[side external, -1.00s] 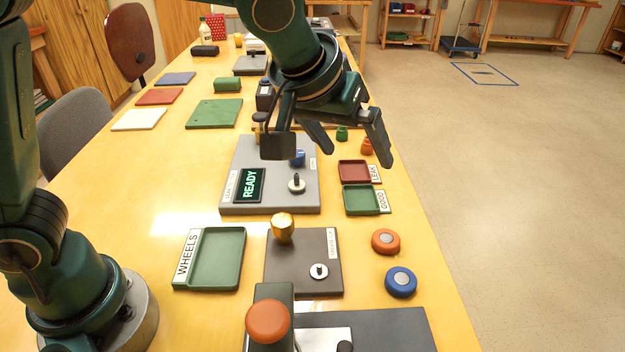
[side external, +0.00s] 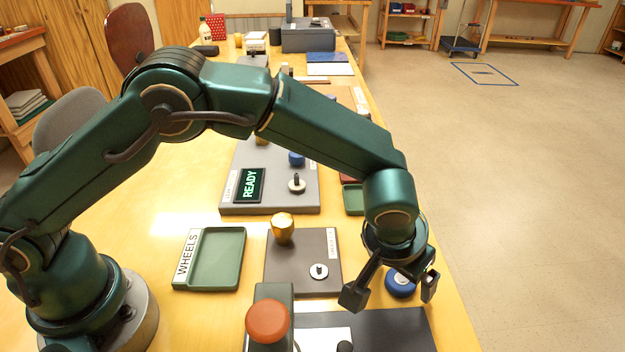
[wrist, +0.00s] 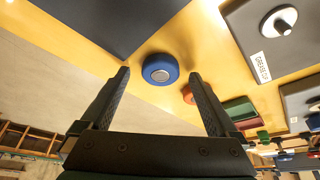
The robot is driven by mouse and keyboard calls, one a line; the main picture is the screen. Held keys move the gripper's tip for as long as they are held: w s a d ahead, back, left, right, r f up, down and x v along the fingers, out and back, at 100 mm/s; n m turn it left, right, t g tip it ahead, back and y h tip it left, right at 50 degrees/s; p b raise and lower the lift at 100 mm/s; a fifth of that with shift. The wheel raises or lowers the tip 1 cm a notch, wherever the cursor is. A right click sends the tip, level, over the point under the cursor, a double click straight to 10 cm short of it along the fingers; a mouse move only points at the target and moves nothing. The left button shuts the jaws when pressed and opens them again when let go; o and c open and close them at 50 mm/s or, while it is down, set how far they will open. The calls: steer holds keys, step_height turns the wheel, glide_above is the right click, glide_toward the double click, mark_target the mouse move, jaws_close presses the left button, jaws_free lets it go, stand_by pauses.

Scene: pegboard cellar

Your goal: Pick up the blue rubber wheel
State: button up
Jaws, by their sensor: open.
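The blue rubber wheel (side external: 401,284) lies flat on the table near its right edge, a thick blue ring with a grey hub. In the side view my gripper (side external: 392,292) is above it and hides part of it, with a finger to each side. In the wrist view the blue wheel (wrist: 160,69) shows ahead of the fingertips, between their lines. My gripper (wrist: 158,74) is open and empty.
An orange wheel (wrist: 188,95) lies just beyond the blue one. A dark plate (side external: 375,325) and a brown board with a peg (side external: 319,271) lie close by. The green WHEELS tray (side external: 218,258) sits to the left. The table edge is near on the right.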

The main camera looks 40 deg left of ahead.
steer(key=shift+w+f, duration=0.15)
steer(key=shift+f, duration=0.1)
steer(key=c, duration=1.5)
steer(key=shift+o, duration=0.2)
